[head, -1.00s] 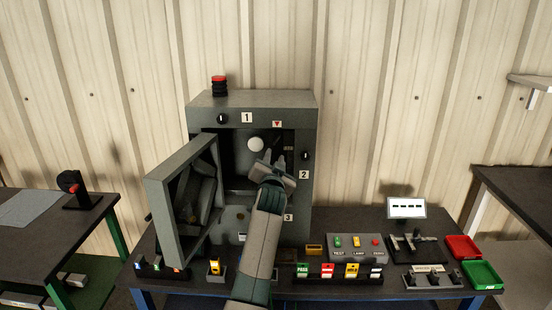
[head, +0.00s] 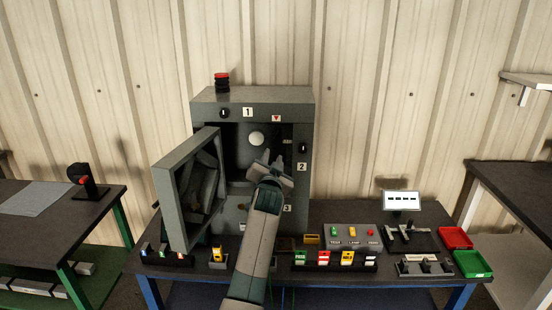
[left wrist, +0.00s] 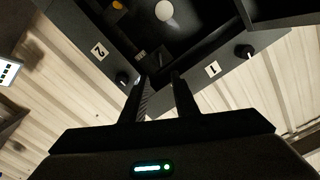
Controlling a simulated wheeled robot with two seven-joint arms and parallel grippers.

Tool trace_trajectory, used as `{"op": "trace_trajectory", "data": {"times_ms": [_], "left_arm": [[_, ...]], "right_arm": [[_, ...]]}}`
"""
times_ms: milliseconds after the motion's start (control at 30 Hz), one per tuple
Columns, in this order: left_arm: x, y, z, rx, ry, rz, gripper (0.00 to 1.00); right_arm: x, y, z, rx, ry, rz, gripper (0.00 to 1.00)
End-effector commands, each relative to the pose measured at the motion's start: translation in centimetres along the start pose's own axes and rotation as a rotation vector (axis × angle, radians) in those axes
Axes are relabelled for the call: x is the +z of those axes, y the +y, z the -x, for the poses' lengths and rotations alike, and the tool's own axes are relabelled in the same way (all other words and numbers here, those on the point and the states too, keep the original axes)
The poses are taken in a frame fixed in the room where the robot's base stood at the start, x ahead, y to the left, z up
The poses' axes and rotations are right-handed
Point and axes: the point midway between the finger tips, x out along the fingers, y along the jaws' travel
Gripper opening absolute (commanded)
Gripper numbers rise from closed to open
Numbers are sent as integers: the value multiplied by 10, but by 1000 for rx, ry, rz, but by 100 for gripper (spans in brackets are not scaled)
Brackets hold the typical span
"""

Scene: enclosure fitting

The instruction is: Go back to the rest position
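The grey enclosure (head: 252,96) stands on the dark workbench (head: 330,212) with its door (head: 168,205) swung open to the left. A round white part (head: 256,138) shows on its inside back; it also shows in the left wrist view (left wrist: 164,11). My left gripper (head: 267,160) is in front of the enclosure's opening, near its lower right side. In the left wrist view its two fingers (left wrist: 159,88) are apart, with nothing held between them. My left arm hides part of the enclosure's lower front. My right gripper is not in view.
A grey button box (head: 352,236), a small screen (head: 402,201), a red tray (head: 456,238) and a green tray (head: 472,263) stand on the bench's right. A row of coloured tagged parts (head: 335,260) lies along the front. Other tables flank the bench.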

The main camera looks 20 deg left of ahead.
Motion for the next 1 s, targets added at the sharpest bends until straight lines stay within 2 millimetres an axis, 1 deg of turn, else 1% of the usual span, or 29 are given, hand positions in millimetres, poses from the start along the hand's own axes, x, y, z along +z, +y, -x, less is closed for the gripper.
{"op": "trace_trajectory", "data": {"times_ms": [167, 267, 367, 467, 567, 600, 667, 700, 767, 800, 867, 900, 967, 1000], "left_arm": [[1, 1, 0, 1, -1, 0, 27], [8, 6, 1, 10, -8, -1, 27], [26, 20, 3, 33, -26, -3, 27], [55, 42, 7, 69, -55, -6, 27], [96, 71, 17, 119, -96, -8, 27], [116, 84, 22, 141, -116, -9, 27], [145, 104, 32, 176, -146, -10, 27], [166, 117, 39, 199, -167, -8, 27], [197, 136, 52, 232, -201, -8, 27], [217, 148, 61, 254, -223, -6, 27], [247, 165, 76, 286, -256, -5, 27], [268, 177, 87, 308, -279, -3, 27], [298, 192, 105, 338, -315, 1, 27], [318, 202, 118, 357, -339, 3, 27]], "right_arm": [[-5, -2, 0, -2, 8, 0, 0], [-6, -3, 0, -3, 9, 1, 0], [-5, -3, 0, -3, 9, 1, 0], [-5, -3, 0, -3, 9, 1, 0], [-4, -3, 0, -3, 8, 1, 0], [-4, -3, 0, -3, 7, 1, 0], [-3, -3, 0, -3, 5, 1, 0], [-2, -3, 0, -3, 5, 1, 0], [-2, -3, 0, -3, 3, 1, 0], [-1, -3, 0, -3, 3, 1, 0], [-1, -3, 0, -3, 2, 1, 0], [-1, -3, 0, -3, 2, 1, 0], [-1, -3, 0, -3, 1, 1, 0], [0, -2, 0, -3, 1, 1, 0]]}}
